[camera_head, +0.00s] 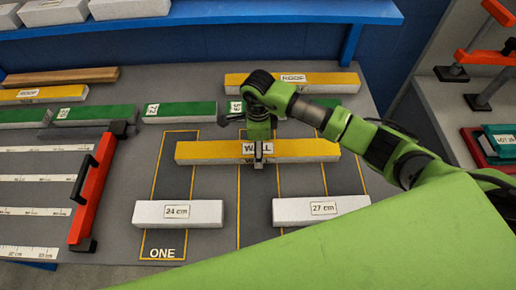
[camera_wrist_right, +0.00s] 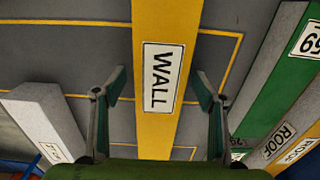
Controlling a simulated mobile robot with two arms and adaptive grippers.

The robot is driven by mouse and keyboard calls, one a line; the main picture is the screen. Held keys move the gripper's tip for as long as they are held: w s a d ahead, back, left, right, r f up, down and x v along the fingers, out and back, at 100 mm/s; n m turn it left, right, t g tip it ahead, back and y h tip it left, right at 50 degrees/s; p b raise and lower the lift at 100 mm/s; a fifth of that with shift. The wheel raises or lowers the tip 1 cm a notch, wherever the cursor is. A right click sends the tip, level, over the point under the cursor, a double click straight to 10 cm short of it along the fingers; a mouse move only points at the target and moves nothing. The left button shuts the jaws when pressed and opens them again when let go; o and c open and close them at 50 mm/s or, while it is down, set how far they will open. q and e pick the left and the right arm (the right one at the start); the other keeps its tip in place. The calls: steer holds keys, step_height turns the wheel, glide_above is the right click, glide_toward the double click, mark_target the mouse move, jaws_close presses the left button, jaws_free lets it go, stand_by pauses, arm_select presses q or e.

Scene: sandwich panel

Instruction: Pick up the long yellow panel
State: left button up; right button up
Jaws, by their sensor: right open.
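The long yellow panel (camera_head: 210,150), with a white lower side and a "WALL" label, lies across the middle of the table. It also shows in the right wrist view (camera_wrist_right: 160,112), running between my fingers. My right gripper (camera_head: 258,158) is over the middle of this panel, pointing down. In the right wrist view my right gripper (camera_wrist_right: 157,90) is open, with one finger on each side of the panel. I cannot tell how far down the fingers reach. My left gripper is not in view.
A yellow "ROOF" panel (camera_head: 330,82) and green panels (camera_head: 180,110) lie behind. White blocks marked 24 cm (camera_head: 178,220) and 27 cm (camera_head: 300,216) lie in front. A red-orange bar with black handles (camera_head: 92,190) is at left. A blue shelf (camera_head: 200,22) edges the back.

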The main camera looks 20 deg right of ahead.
steer(key=shift+w+a+f, duration=0.1)
steer(key=shift+f, duration=0.1)
steer(key=c, duration=1.4)
steer(key=shift+r, duration=0.2)
